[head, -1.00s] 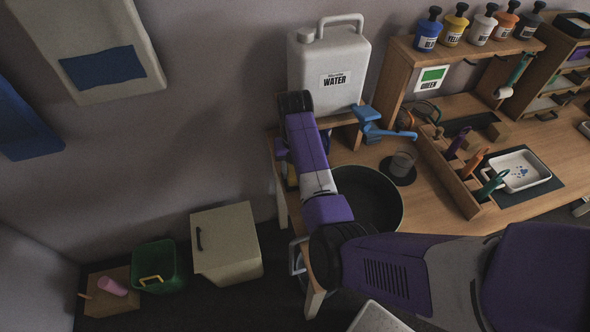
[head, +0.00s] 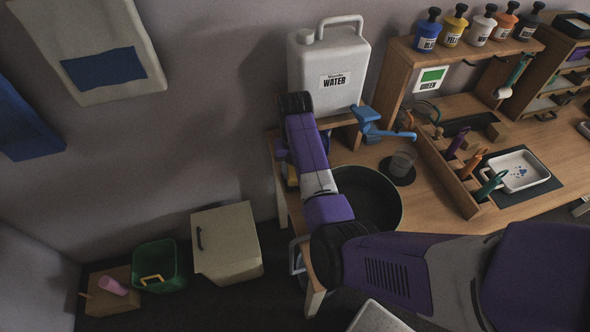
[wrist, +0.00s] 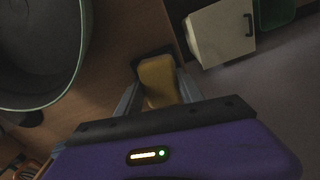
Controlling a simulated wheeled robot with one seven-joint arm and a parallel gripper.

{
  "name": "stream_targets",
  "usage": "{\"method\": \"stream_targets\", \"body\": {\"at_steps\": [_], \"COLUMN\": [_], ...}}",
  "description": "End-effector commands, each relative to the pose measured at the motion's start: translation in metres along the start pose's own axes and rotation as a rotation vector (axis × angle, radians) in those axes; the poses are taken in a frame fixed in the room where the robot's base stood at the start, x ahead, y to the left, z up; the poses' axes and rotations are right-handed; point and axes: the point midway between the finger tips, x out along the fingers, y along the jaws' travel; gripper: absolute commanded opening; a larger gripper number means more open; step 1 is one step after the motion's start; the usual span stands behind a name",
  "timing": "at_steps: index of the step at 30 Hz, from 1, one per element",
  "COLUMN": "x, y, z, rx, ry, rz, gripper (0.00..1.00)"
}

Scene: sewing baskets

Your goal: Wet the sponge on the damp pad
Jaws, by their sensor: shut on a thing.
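My gripper (wrist: 157,92) is shut on a yellow sponge (wrist: 158,76) in the wrist view, with one finger on each side of it. A dark flat patch, likely the damp pad (wrist: 151,51), shows just past the sponge's far end on the wooden table top. The sponge covers part of this patch; I cannot tell whether the two touch. In the head view my arm hides most of the gripper, the sponge and the pad.
A dark round basin (head: 375,198) stands close beside my arm, also in the wrist view (wrist: 40,50). A water container (head: 329,72) and a blue tap (head: 378,125) are behind. The table edge is near; a pale cabinet (head: 228,243) stands below.

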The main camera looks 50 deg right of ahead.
Motion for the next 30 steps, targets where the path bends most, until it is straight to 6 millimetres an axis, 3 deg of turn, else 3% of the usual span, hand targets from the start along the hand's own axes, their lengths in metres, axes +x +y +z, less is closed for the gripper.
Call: {"method": "stream_targets", "body": {"at_steps": [16,30], "x": [0.000,-0.034], "y": [0.001,0.000], "z": [0.001,0.001], "rx": [0.000,0.000], "ry": [-0.003,-0.002], "rz": [0.001,0.001], "gripper": [0.12,0.12]}}
